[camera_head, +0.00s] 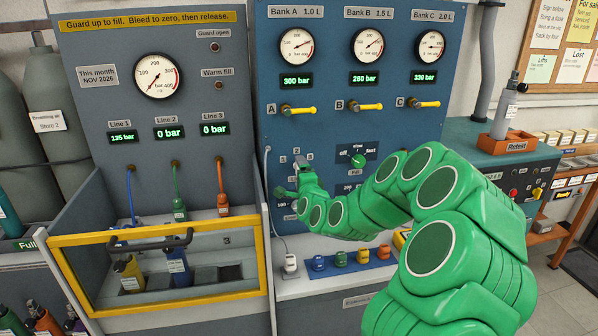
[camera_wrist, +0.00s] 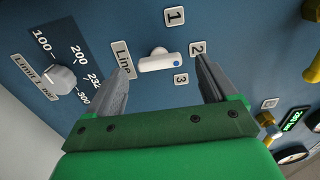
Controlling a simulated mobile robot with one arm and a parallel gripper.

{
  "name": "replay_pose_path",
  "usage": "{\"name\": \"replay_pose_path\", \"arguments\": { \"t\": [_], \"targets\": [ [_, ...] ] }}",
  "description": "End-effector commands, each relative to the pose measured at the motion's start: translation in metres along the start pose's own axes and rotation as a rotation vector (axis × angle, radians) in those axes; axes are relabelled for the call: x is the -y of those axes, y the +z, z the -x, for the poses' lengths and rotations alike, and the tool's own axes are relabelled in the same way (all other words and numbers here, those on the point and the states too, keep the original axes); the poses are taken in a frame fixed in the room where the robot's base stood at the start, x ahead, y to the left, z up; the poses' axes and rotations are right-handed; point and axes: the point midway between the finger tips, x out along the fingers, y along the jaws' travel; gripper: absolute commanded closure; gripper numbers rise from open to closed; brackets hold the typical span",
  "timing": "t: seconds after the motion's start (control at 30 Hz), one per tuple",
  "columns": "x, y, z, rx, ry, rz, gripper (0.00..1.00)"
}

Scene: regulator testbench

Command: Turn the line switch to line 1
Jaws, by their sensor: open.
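The line switch is a white knob (camera_wrist: 158,62) with a blue dot at one end, on the blue panel in the wrist view. My gripper (camera_wrist: 163,72) is open, with one finger on each side of the knob. Whether the fingers touch the knob or panel cannot be told. In the head view my gripper (camera_head: 291,177) is at the panel and hides the switch.
A limit knob (camera_wrist: 62,79) sits beside the switch in the wrist view. In the head view, the slow/fast dial (camera_head: 358,161) is right of my gripper. Yellow bank valves (camera_head: 298,110) stick out above. A yellow-framed guard (camera_head: 160,265) stands lower left.

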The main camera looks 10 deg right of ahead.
Motion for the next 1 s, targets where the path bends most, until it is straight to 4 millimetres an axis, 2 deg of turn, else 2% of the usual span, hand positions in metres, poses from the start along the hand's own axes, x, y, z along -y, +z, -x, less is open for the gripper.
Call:
{"name": "replay_pose_path", "arguments": {
  "t": [0.1, 0.3, 0.7, 1.0],
  "targets": [
    [0.0, 0.0, -0.012, 0.001, 0.0, 0.002, 0.15],
    [-0.002, 0.001, -0.024, 0.001, 0.004, 0.001, 0.15],
    [-0.001, 0.0, -0.028, 0.0, 0.003, 0.0, 0.15],
    [-0.001, 0.0, -0.028, 0.0, 0.003, 0.0, 0.61]
  ]
}}
